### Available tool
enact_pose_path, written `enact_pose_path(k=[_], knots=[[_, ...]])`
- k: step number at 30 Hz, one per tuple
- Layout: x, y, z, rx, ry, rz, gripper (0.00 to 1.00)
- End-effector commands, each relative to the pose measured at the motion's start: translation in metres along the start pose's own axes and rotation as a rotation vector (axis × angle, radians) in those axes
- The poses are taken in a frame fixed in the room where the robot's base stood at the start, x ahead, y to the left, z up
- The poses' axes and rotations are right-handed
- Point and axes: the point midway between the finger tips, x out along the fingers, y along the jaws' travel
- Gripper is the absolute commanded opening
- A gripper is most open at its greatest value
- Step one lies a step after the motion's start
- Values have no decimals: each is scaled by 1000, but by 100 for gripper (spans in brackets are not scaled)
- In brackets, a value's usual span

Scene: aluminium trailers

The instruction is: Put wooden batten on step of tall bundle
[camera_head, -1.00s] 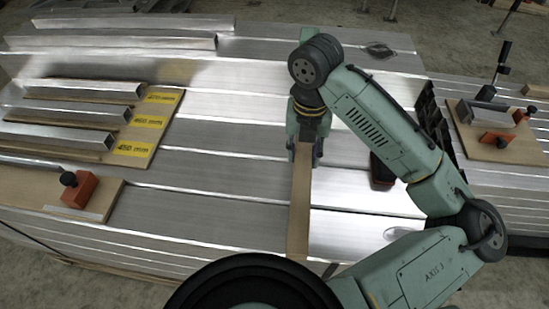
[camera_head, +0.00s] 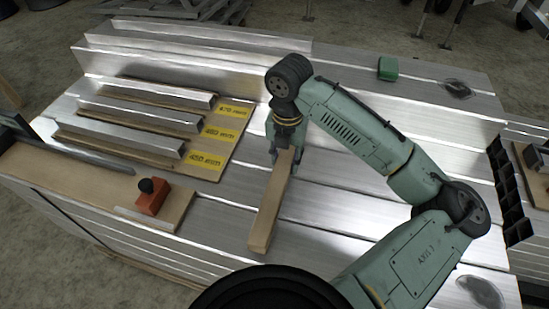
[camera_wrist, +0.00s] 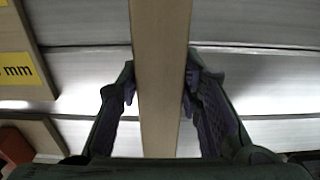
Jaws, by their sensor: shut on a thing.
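The wooden batten (camera_head: 268,215) is a long, straight, light-brown bar. My gripper (camera_head: 286,152) is shut on it near its far end, and the rest of it points toward the lower part of the head view. In the wrist view the batten (camera_wrist: 160,60) runs up the middle between the two fingers of my gripper (camera_wrist: 160,88). The tall bundle (camera_head: 400,85) of aluminium profiles fills the middle of the head view, with raised ledges toward the back. I cannot tell whether the batten touches the metal beneath.
A board with yellow millimetre labels (camera_head: 205,162) and several aluminium bars lies left of my gripper. An orange block with a black knob (camera_head: 151,197) sits on a wooden board at front left. A green block (camera_head: 388,68) stands at the back. Black square tube ends (camera_head: 510,195) are at the right.

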Motion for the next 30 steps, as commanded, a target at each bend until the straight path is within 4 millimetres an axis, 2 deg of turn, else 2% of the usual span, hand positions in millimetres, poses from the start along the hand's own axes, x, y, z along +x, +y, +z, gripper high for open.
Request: enact_pose_path(k=[3,7,17,28,29,30], knots=[[0,21,5,-2,0,-1,0],[2,32,8,1,-1,0,0],[36,33,7,1,1,0,0],[42,33,8,1,-1,1,0],[42,32,8,1,0,0,34],[42,32,8,1,-1,0,36]])
